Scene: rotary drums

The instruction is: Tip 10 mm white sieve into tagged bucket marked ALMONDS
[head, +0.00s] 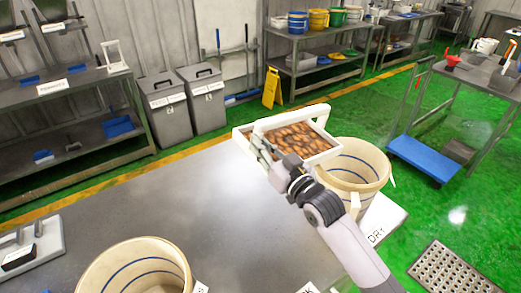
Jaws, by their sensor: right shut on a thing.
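A white rectangular sieve (290,118) full of brown almonds (298,138) is held up over the far right part of the grey table. My right gripper (268,151) is shut on its near left side. The sieve looks about level and the almonds lie inside it. A cream bucket (352,172) with blue lines stands just right of and behind my right arm, partly hidden by the sieve and arm. A second cream bucket (135,268) stands at the lower left, cut by the picture edge. No ALMONDS marking is readable. My left gripper is not in view.
A card reading DRY (376,236) lies right of my arm. A pale tray (32,247) with a dark item is at the left edge. The table's middle (170,205) is clear. Grey bins (165,108), shelves and a blue-decked trolley (422,157) stand beyond.

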